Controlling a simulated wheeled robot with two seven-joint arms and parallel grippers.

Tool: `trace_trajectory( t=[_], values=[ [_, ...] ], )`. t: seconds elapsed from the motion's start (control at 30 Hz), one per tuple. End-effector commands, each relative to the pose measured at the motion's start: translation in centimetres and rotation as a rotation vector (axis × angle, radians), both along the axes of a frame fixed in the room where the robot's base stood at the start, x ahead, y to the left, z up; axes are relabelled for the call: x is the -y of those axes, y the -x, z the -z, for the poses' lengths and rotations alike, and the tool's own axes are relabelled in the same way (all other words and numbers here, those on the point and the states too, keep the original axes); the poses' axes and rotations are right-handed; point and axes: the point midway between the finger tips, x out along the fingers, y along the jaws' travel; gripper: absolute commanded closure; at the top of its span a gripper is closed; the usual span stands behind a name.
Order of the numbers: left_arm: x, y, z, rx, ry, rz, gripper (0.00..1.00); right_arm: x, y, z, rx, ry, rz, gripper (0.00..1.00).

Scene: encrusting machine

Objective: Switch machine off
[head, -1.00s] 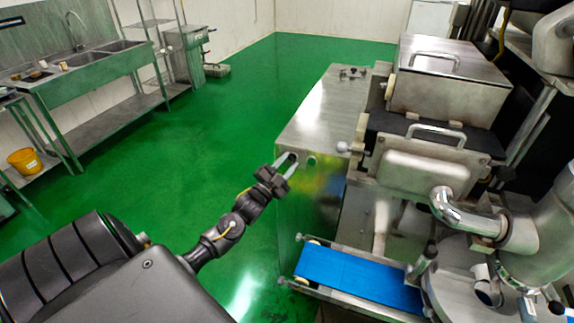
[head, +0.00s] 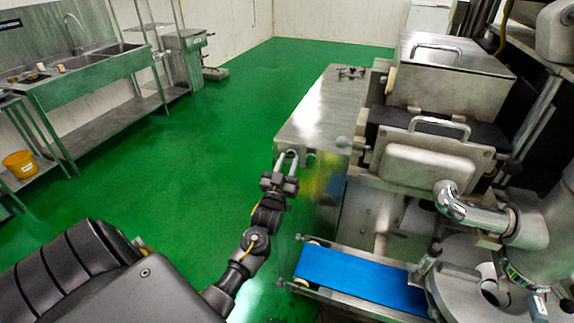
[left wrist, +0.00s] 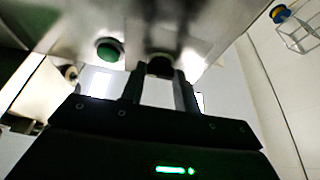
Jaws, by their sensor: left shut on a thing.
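The machine is a steel encrusting machine with a metal cabinet (head: 325,105) and a blue conveyor belt (head: 360,279). My left gripper (head: 287,158) is at the cabinet's near left corner. In the left wrist view its two fingers (left wrist: 161,75) are shut on a small black knob (left wrist: 160,62) on the cabinet panel, with the knob between the fingertips. A green button (left wrist: 109,49) is on the same panel, left of the knob. In the head view the knob is hidden by the gripper. My right gripper is not in view.
Metal hoppers with handles (head: 440,75) and a curved steel pipe (head: 475,215) stand right of the cabinet. The green floor (head: 180,170) is clear to the left. A sink bench (head: 100,65) and a yellow bucket (head: 20,164) are farther left.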

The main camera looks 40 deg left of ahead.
Motion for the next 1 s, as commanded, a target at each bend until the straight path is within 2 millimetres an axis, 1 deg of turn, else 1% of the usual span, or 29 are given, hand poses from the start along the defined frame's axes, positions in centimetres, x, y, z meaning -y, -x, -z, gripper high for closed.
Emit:
trace_trajectory(
  t=[0.2, 0.5, 0.7, 1.0],
  values=[
    [0.34, -0.11, 0.09, 0.067, 0.198, 0.002, 0.92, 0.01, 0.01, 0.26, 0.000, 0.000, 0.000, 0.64],
    [0.47, -0.14, -0.04, 0.149, 0.434, 0.000, 0.92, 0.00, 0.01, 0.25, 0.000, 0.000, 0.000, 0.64],
    [0.55, -0.17, -0.07, 0.187, 0.545, 0.001, 0.92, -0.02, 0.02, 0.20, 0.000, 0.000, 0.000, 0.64],
    [0.59, -0.22, -0.09, 0.216, 0.630, 0.002, 0.92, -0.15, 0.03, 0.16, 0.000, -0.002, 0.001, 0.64]
  ],
)
